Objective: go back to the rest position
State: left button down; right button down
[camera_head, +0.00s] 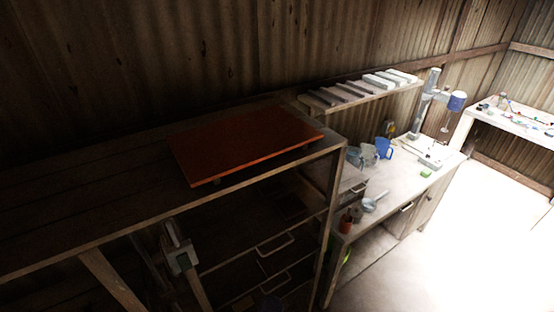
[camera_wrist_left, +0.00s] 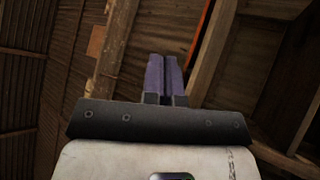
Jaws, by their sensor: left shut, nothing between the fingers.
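My left gripper (camera_wrist_left: 164,68) shows in the left wrist view. Its two purple fingers are together with nothing between them, and they point up in the picture. Wooden beams and dark corrugated wall lie beyond the fingertips, and the fingers hold no object. In the head view, a pale grey piece (camera_head: 180,258) shows below the front edge of the wooden bench; it is too dark to make out its fingers. My right gripper is in neither view.
A red-brown board (camera_head: 245,143) lies on the wooden bench top (camera_head: 90,190). Drawers (camera_head: 275,245) are under it. To the right stand a pale worktable (camera_head: 405,175) with blue jugs, a shelf of tiles (camera_head: 360,90), and a press (camera_head: 430,100). Bright floor (camera_head: 450,255) is clear.

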pick_arm(q)
jog(key=s+d+f+m+g+h, duration=0.45)
jog(key=f+m+g+h, duration=0.2)
jog(key=m+g, duration=0.75)
jog(key=s+a+f+n+g+y+p, duration=0.1)
jog(key=s+a+f+g+y+p, duration=0.15)
jog(key=a+f+y, duration=0.5)
jog(key=s+a+f+g+y+p, duration=0.1)
jog(key=s+a+f+y+p, duration=0.3)
jog(key=a, duration=0.7)
jog(key=s+a+g+y+p, duration=0.1)
jog(key=s+a+g+y, duration=0.1)
jog(key=s+a, duration=0.4)
jog(key=shift+s+a+f+n+y, duration=0.3)
jog(key=shift+s+n+y, duration=0.1)
jog(key=shift+s, duration=0.8)
